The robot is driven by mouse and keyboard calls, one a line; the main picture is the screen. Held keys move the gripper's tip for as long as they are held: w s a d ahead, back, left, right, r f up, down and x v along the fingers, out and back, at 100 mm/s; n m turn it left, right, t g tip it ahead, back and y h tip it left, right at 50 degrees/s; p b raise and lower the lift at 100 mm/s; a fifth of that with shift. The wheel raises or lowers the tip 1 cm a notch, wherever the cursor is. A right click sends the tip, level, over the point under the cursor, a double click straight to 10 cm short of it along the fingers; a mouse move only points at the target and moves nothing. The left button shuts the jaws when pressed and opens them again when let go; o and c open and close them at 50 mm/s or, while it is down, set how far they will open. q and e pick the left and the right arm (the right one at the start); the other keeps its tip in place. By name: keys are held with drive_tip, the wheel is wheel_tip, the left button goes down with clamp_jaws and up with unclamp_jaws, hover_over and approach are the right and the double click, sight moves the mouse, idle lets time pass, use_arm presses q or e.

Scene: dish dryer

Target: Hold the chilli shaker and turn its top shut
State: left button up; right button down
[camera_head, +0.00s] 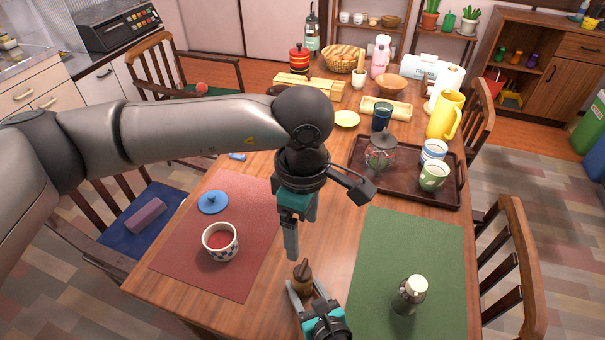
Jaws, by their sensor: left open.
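The brown, gourd-shaped wooden shaker with a narrow pointed top, which looks like the chilli shaker (302,276), stands upright near the table's front edge, between the two mats. My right gripper (307,293) comes in from the bottom, with one finger on each side of its body, and appears shut on it. The shaker's lower part is hidden by these fingers. My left gripper (295,248) hangs above and just behind the shaker, pointing down. It is open and empty, its fingertips a little apart from the shaker's top.
A checkered cup (220,242) and a blue lid (213,202) are on the red mat (185,243). A brown tray (440,193) with cups and a glass jar (380,155) lies behind.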

drive_tip(key=shift+c, duration=1)
unclamp_jaws()
